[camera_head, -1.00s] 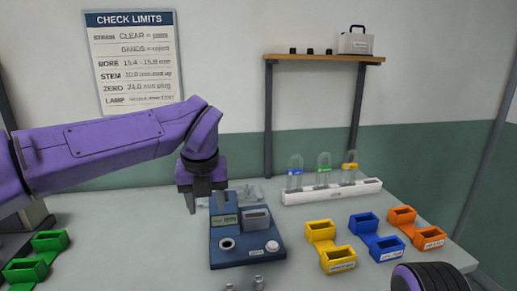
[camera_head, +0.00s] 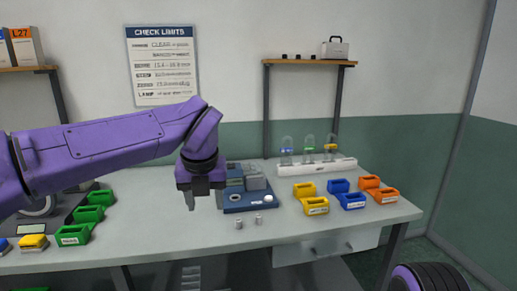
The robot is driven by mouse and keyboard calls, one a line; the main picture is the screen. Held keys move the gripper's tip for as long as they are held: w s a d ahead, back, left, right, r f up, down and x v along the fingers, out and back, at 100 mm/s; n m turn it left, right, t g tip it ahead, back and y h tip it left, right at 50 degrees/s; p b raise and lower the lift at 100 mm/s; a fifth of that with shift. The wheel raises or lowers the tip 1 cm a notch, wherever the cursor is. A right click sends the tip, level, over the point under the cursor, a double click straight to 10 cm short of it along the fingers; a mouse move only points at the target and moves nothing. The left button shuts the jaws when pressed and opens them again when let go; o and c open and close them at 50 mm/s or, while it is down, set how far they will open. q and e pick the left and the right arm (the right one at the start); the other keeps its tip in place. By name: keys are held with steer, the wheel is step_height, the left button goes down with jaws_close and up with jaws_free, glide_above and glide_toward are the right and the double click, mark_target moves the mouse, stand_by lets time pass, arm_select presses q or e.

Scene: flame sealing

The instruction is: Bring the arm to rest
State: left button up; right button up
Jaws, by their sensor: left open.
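My left arm (camera_head: 95,145) comes in from the left, purple, with its elbow high and the wrist bent down. My left gripper (camera_head: 205,200) points down, open and empty, over the front part of the grey bench (camera_head: 165,235), left of the blue gauge device (camera_head: 247,202). It hides part of the bench behind it. My right gripper is not in view; a dark, ribbed purple part of mine (camera_head: 432,280) shows at the bottom right.
Green bins (camera_head: 85,225) and a yellow bin (camera_head: 33,242) stand left. Yellow (camera_head: 313,203), blue (camera_head: 350,200) and orange (camera_head: 380,193) bins stand right. A white rack (camera_head: 315,167) holds three glass domes.

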arm_select(q)
steer(key=w+a+f+m+t+y, duration=0.25)
steer(key=a+f+m, duration=0.2)
steer(key=f, duration=0.25)
steer(key=w+a+f+m+t+y, duration=0.2)
steer(key=a+f+m+y, duration=0.15)
steer(key=f+m, duration=0.3)
steer(key=s+a+f+m+t, duration=0.1)
steer(key=s+f+m, duration=0.15)
steer(key=f, duration=0.35)
steer(key=s+a+f+m+h, duration=0.1)
steer(key=f+m, duration=0.3)
steer(key=f, duration=0.1)
steer(key=s+a+f+m+t, duration=0.1)
steer(key=s+f+m, duration=0.15)
steer(key=f, duration=0.35)
steer(key=s+a+f+m+g, duration=0.2)
steer(key=s+f, duration=0.4)
steer(key=s, duration=0.4)
steer(key=s+a+f+m+g+h, duration=0.1)
steer(key=s+f+m, duration=0.4)
steer(key=s, duration=0.6)
steer(key=s+a+f+m+g+h, duration=0.1)
steer(key=s+a+f+m+g, duration=0.2)
steer(key=s+f, duration=0.5)
steer(key=s+a+g, duration=0.1)
steer(key=s, duration=0.2)
steer(key=shift+s+a+m, duration=0.25)
steer(key=shift+a+m, duration=0.05)
steer(key=shift+m, duration=0.1)
